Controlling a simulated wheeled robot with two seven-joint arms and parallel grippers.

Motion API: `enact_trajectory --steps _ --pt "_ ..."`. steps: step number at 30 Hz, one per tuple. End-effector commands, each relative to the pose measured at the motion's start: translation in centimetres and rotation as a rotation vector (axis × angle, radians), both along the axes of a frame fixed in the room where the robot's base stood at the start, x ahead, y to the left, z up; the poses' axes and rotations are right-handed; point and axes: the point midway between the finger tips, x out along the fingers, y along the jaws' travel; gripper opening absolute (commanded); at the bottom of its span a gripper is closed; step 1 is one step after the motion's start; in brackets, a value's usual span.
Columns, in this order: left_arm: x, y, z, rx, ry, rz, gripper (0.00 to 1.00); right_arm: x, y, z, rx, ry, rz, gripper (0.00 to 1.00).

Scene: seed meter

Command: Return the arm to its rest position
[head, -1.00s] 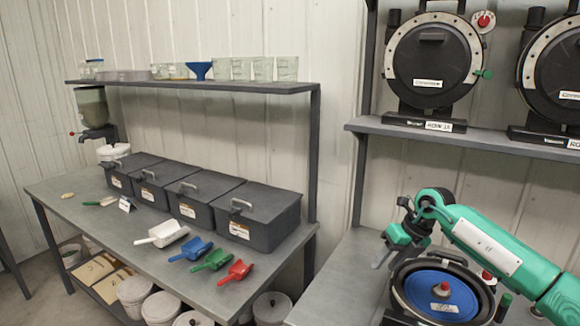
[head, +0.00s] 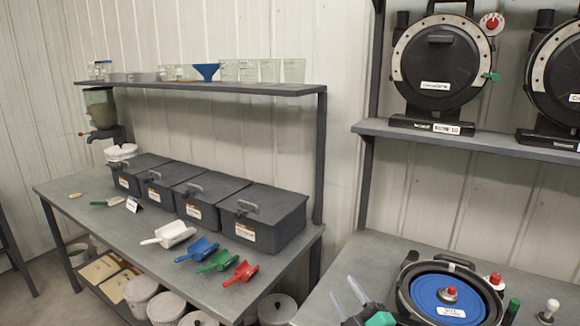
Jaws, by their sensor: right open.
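My right gripper (head: 345,290) shows at the bottom edge of the head view, left of the seed meter on the right bench. Its two pale fingers point up and stand apart, open and with nothing between them. A bit of its green and dark body shows below; the rest of that arm is out of the picture. The seed meter (head: 410,291) lies with its blue disc (head: 447,297) facing up, a red-topped knob at the disc's middle. The gripper is apart from the disc. My left gripper is not in view.
The right bench (head: 385,250) is bare behind the gripper. A shelf (head: 480,138) above holds two upright meters (head: 436,62). The left bench (head: 90,190) carries lidded dark bins (head: 262,215) and white, blue, green and red scoops (head: 240,272). A white-topped knob (head: 550,307) stands far right.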

Motion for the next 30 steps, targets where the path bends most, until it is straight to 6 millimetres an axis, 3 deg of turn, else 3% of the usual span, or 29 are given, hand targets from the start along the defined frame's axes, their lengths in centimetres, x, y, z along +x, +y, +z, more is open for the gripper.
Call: enact_trajectory --steps 3,8,15,21,30 --pt "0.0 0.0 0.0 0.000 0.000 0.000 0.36 -2.3 -3.3 -4.2 0.138 0.222 -0.150 0.40" --pt "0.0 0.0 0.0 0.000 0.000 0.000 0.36 -6.8 -7.0 -10.3 0.275 0.534 -0.326 0.40" --pt "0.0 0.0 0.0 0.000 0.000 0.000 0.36 -16.5 -10.1 -17.9 0.397 0.985 -0.516 0.40" --pt "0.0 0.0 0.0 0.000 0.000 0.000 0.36 -24.1 -10.9 -21.2 0.438 1.276 -0.601 0.40" --pt "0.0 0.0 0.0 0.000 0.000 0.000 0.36 -33.0 -10.9 -23.3 0.454 1.592 -0.664 0.40"
